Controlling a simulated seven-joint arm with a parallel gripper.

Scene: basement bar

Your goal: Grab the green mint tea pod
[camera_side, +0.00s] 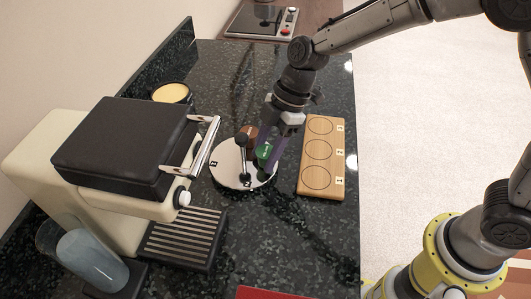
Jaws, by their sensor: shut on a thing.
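A green pod (263,151) is at the right part of a round white carousel (226,174), beside its black central handle (242,150). My gripper (266,160) points down over the carousel with its purple fingers around the green pod, shut on it. The fingers hide part of the pod. I cannot tell whether the pod is lifted clear of the carousel. A brown pod (250,131) shows just behind, partly covered by the gripper.
A wooden board (321,158) with three numbered circles lies right of the carousel. A cream and black coffee machine (125,150) with a metal handle stands close on the left. A yellow-topped round container (171,93) is behind.

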